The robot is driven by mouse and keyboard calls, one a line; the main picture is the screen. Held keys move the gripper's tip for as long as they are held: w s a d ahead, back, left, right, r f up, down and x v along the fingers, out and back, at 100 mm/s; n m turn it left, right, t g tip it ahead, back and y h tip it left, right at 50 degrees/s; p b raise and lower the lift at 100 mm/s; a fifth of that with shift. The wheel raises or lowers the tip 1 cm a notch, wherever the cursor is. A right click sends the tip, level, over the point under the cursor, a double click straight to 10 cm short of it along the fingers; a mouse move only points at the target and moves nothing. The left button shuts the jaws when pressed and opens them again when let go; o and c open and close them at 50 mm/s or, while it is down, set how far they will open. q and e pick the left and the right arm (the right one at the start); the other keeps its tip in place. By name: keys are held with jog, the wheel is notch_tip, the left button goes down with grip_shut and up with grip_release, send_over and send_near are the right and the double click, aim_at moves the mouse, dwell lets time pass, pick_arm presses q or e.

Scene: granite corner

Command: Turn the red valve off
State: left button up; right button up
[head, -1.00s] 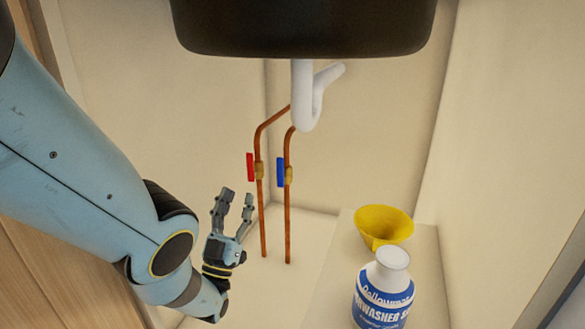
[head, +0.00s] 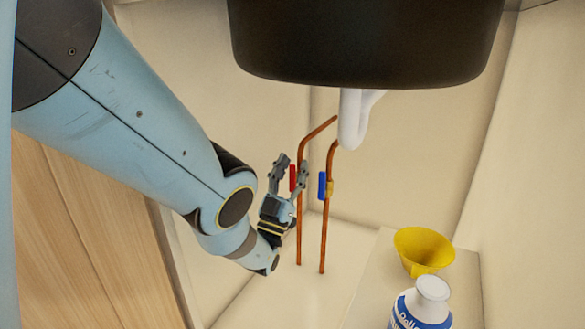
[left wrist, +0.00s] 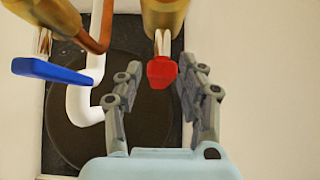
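The red valve handle (head: 293,178) sits on the left copper pipe and stands upright, along the pipe, in the head view. In the left wrist view the red handle (left wrist: 162,72) shows end-on, just beyond and between the fingertips. My left gripper (head: 290,167) is open, its fingers pointing up on either side of the red handle; I cannot tell whether they touch it. The gripper also shows in the left wrist view (left wrist: 165,88). My right gripper is not in view.
A blue valve handle (head: 322,185) is on the right copper pipe (head: 324,240), close beside. The black sink basin (head: 365,40) and white drain pipe (head: 352,120) hang above. A yellow funnel (head: 423,250) and a white-and-blue bottle (head: 424,303) stand at the right.

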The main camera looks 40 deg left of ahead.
pick_arm(q)
grip_shut()
